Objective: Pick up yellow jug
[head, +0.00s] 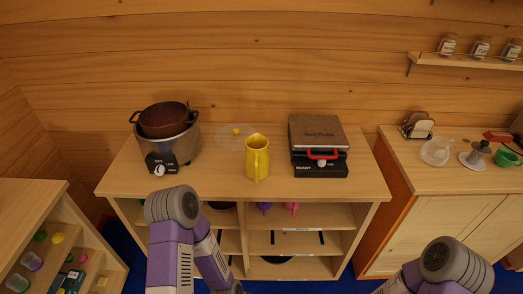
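The yellow jug (257,160) stands upright on the wooden counter (220,182), near its middle. Its handle faces me. My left arm comes in at the bottom, in front of the shelf unit and left of the jug, and its gripper is not visible. My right arm shows at the bottom right, well apart from the jug, and its gripper is also out of view. Neither arm touches the jug.
A cooker (173,150) with a brown pot (164,118) stands left of the jug. A clear lid (222,137) lies behind it. A sandwich maker (318,135) with a red handle stands to its right. The counter's front strip is clear.

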